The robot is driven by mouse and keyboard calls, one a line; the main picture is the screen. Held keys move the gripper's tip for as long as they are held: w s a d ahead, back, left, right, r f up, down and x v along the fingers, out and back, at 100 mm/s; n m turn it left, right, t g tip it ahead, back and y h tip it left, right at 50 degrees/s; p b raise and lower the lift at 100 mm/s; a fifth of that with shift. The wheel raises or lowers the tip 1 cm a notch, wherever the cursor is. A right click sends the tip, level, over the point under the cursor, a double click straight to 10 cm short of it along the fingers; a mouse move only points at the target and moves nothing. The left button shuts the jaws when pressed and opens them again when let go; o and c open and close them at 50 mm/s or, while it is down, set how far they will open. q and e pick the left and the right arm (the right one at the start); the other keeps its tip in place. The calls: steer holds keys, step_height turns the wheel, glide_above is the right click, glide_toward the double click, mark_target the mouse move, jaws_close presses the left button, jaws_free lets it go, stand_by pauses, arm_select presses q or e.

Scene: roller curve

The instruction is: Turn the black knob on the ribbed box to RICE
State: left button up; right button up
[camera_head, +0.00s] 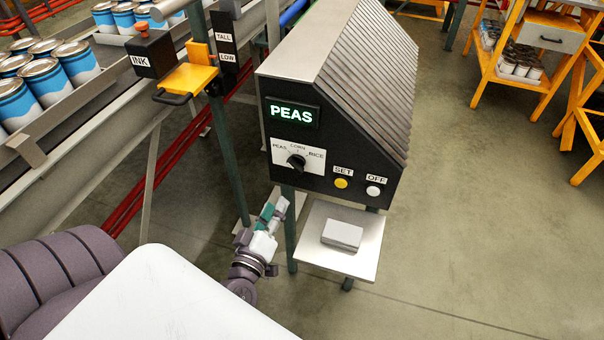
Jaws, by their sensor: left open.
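The ribbed box (342,85) stands on green legs in the middle, with a dark front panel facing me. Its black knob (296,162) sits on a white dial plate marked PEAS, CORN and RICE. The lit green display (292,113) above reads PEAS. I cannot tell exactly where the knob's pointer aims. My left gripper (273,209) is open and empty, below and to the left of the knob, apart from the box. My right gripper is not in view.
A yellow SET button (341,183) and a white OFF button (373,191) are right of the knob. A shelf (318,250) with a grey block (342,235) is below the box. A yellow bracket (187,80) on a post stands left. Open floor lies right.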

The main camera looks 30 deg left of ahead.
mark_target(294, 168)
arm_select(q)
steer(key=p+x, duration=0.1)
steer(key=x, duration=1)
steer(key=shift+w, duration=0.2)
steer(key=shift+w+a, duration=0.1)
steer(key=shift+w, duration=0.5)
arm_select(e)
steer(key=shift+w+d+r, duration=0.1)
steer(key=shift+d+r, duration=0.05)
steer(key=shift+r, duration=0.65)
arm_select(q)
jaws_close()
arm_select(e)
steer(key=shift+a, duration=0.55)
